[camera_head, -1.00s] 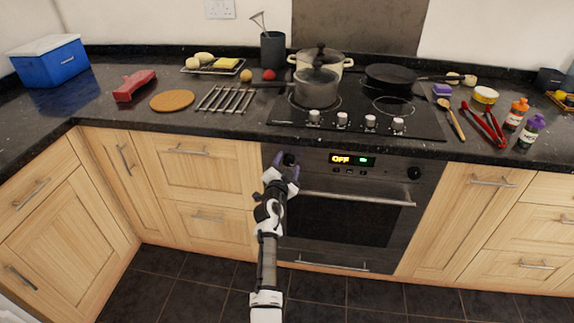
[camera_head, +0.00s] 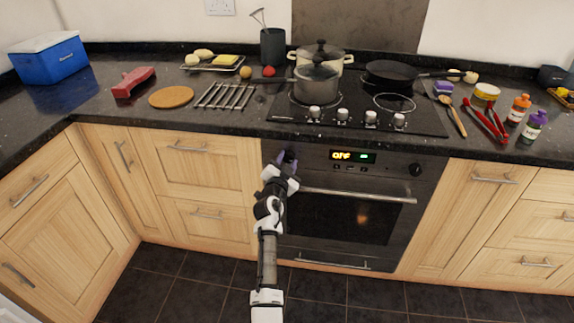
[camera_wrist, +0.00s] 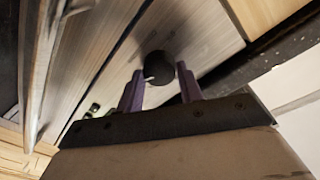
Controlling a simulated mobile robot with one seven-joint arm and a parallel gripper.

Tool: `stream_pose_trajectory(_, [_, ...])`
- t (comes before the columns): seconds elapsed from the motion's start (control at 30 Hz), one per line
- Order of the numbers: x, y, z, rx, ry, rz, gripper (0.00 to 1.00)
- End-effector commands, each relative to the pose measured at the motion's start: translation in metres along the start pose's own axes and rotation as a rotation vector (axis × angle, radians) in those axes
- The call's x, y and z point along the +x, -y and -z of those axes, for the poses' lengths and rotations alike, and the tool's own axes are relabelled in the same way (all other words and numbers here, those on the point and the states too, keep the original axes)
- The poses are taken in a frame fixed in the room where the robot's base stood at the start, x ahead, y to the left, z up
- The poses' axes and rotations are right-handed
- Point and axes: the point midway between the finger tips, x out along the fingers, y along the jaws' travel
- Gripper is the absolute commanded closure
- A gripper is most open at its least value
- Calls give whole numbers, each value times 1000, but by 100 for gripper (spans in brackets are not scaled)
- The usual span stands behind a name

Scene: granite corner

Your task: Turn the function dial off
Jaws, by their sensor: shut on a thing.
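The oven (camera_head: 335,235) is built in below the hob. A round black dial (camera_head: 290,156) is at the left of its panel; I take it as the function dial. My gripper (camera_head: 286,165) is at this dial and partly covers it. In the wrist view the dial (camera_wrist: 158,66) sits between the two purple fingers of my gripper (camera_wrist: 160,72), which is shut on it. A white mark shows on the dial's edge. The oven display (camera_head: 352,156) is lit orange and green; its orange letters are blurred and look like OFF. A warm glow shows behind the oven window.
A second black dial (camera_head: 415,169) is at the right of the panel. The oven handle (camera_head: 358,196) runs just below my gripper's height. Four-part hob knobs (camera_head: 342,117) stand above. A saucepan (camera_head: 315,85) sits on the hob (camera_head: 360,105). The floor in front is clear.

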Motion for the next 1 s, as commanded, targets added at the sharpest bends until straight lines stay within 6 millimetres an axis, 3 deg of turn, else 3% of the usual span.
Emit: stream_pose_trajectory(1.0, [0, -2, -2, -936, -58, 50, 86])
